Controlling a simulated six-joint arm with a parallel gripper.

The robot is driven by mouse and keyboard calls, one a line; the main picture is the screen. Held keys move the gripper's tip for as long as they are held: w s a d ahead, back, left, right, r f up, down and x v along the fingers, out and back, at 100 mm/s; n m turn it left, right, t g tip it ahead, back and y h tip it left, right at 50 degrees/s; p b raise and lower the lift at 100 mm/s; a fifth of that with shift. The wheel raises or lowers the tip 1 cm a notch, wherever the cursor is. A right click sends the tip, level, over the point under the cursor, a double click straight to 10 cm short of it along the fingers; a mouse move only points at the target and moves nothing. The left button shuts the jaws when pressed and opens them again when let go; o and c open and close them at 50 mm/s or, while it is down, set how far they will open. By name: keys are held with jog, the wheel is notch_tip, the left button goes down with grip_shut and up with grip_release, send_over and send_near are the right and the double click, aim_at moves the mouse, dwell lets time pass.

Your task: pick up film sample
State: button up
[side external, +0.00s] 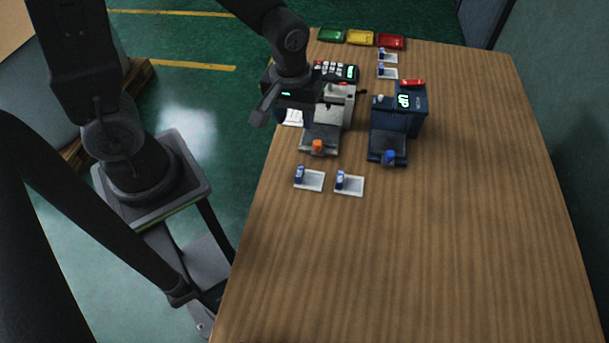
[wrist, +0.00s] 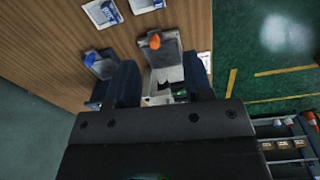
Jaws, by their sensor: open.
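Small blue-and-white pieces, which look like film samples, stand in two white trays at the front of the machines: a left film sample (side external: 299,174) and a right one (side external: 340,180). In the wrist view they show at the top edge, one film sample (wrist: 108,11) whole and the other cut off.
A grey machine (side external: 320,139) with an orange knob and a blue machine (side external: 387,145) with a blue knob stand side by side. Two more white trays (side external: 387,73) and green, yellow and red trays (side external: 360,38) lie behind. The table (side external: 470,240) is clear at front and right.

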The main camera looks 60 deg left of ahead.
notch_tip(320, 180, down, 3)
jog(key=n, duration=0.1)
send_over(300, 170)
jog(key=shift+g, duration=0.3)
jog(key=f, duration=0.8)
jog(key=shift+s+a, duration=0.1)
jog(key=shift+a, duration=0.15)
jog(key=shift+d+f, duration=0.15)
jog(key=shift+f, duration=1.3)
jog(key=shift+d+f, duration=0.1)
jog(key=shift+f, duration=1.3)
jog(key=shift+c, duration=0.4)
grip_shut()
